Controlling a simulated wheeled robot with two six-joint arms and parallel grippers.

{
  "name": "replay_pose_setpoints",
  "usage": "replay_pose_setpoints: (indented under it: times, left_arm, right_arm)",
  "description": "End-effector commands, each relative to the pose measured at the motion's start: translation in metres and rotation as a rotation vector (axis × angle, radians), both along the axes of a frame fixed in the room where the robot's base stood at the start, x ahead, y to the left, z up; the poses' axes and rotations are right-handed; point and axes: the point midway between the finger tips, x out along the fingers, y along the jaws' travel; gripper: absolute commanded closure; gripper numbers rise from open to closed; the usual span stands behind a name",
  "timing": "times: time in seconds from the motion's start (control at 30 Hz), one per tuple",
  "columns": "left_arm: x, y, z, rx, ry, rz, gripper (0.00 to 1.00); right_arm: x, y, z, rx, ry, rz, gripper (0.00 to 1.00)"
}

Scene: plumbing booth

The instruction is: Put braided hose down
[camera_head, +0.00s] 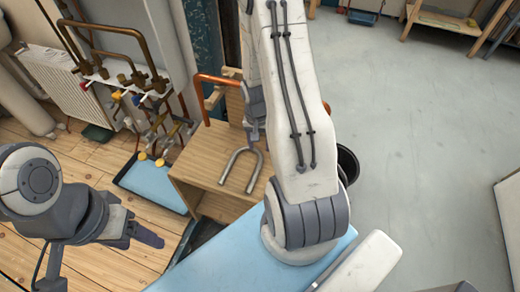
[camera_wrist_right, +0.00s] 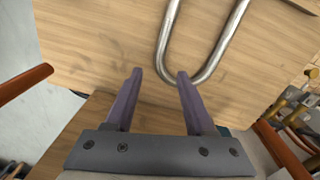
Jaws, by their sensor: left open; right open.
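The braided hose (camera_head: 232,161) is a silver U shape on the wooden box top (camera_head: 205,165) in the head view. In the right wrist view the hose (camera_wrist_right: 208,65) lies with its bend towards my right gripper (camera_wrist_right: 158,75). That gripper is open, and its right fingertip overlaps the bend in the picture; I cannot tell whether they touch. Nothing shows clamped between its fingers. In the head view my right gripper (camera_head: 255,137) is partly hidden by its arm, just behind the bend. My left gripper (camera_head: 148,238) is open and empty over the wooden floor at lower left.
An orange-copper pipe (camera_head: 202,78) stands beside the box's far edge. A blue tray (camera_head: 155,184) is on the floor to its left, near pipework with valves (camera_head: 125,85) and a radiator (camera_head: 62,82). A black bin (camera_head: 348,163) stands right. Grey floor (camera_head: 420,130) is clear.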

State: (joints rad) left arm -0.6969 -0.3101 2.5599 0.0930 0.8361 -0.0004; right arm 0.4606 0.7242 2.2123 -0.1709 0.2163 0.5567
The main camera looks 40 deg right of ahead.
Motion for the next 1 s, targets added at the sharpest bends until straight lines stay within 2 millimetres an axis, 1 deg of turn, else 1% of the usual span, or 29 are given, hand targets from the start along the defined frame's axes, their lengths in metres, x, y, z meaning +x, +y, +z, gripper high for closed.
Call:
replay_pose_setpoints:
  times: [0.03,0.2,0.3,0.47,0.57,0.67,0.77,0.8,0.87,0.9,0.97,1.0]
  left_arm:
    - [0.0,0.0,0.005,0.0,0.0,0.0,0.35]
    - [0.0,0.0,0.009,0.0,0.0,0.0,0.35]
    - [0.0,0.0,0.01,0.0,0.0,0.0,0.35]
    - [0.0,0.0,0.01,0.0,0.0,0.0,0.35]
    - [0.0,0.0,0.01,0.0,0.0,0.0,0.35]
    - [0.0,0.0,0.01,0.0,0.0,0.0,0.35]
    - [0.0,0.0,0.01,0.0,0.0,0.0,0.35]
    - [0.0,0.0,0.01,0.0,0.0,0.0,0.35]
    - [0.0,0.0,0.01,0.0,0.0,0.0,0.35]
    - [0.0,0.0,0.01,0.0,0.0,0.0,0.35]
    - [0.0,0.0,0.01,0.0,0.0,0.0,0.35]
    - [0.0,0.0,0.01,0.0,0.0,0.0,0.35]
  right_arm:
    - [0.001,0.0,0.013,-0.001,-0.002,0.001,0.45]
    - [0.001,0.001,0.034,-0.001,-0.001,0.001,0.45]
    - [0.001,0.001,0.039,0.001,0.001,0.001,0.45]
    - [0.001,0.002,0.041,0.002,0.001,0.002,0.45]
    - [0.005,0.011,0.049,-0.002,-0.004,0.039,0.45]
    - [0.013,0.041,0.07,-0.003,-0.012,0.149,0.45]
    - [0.016,0.091,0.103,-0.002,-0.023,0.33,0.45]
    - [0.014,0.113,0.117,0.001,-0.028,0.414,0.45]
    - [0.005,0.146,0.136,0.007,-0.032,0.541,0.45]
    - [-0.002,0.167,0.149,0.012,-0.036,0.625,0.45]
    - [-0.018,0.196,0.166,0.021,-0.043,0.751,0.45]
    - [-0.03,0.214,0.177,0.029,-0.046,0.837,0.45]
